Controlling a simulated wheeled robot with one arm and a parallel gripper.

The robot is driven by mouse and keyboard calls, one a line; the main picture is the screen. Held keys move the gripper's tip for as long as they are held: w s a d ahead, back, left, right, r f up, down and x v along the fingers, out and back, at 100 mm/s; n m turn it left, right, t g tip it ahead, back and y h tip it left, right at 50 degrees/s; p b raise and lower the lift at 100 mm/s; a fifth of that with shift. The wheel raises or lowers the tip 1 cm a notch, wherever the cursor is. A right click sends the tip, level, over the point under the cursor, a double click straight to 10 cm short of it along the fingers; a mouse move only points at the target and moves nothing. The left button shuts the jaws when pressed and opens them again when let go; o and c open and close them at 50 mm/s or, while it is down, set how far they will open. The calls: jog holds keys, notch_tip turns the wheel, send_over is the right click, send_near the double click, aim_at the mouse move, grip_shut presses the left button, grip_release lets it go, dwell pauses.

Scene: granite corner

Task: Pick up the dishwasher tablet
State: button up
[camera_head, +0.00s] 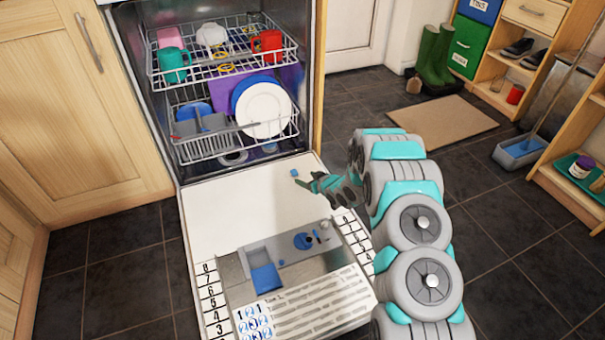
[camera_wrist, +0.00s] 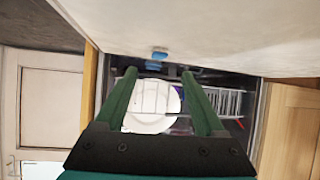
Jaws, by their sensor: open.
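The dishwasher tablet (camera_head: 294,173) is a small blue block on the inner face of the open dishwasher door (camera_head: 235,205), near the door's hinge end. In the wrist view the tablet (camera_wrist: 160,53) shows just beyond the fingertips, roughly centred between them. My gripper (camera_head: 307,179) is low over the door, close to the tablet on its right side. In the wrist view my gripper (camera_wrist: 159,73) has its two green fingers apart with nothing held between them.
The upper rack (camera_head: 222,62) holds mugs and the lower rack (camera_head: 195,150) holds plates, including a white plate (camera_head: 263,108). The door's front half has a detergent compartment (camera_head: 264,275). Green boots (camera_head: 435,55) and a mat (camera_head: 444,122) lie to the right.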

aim_at(295, 173)
jog(key=shift+a+f, duration=0.25)
jog(key=shift+f, duration=0.3)
jog(key=shift+x, duration=1)
jog(key=shift+w+r+x, duration=0.15)
jog(key=shift+r+x, duration=0.05)
jog(key=shift+x, duration=1.2)
jog(key=shift+w+r+x, duration=0.15)
jog(key=shift+x, duration=1.3)
jog(key=shift+d, duration=0.15)
jog(key=shift+c, duration=0.3)
grip_shut()
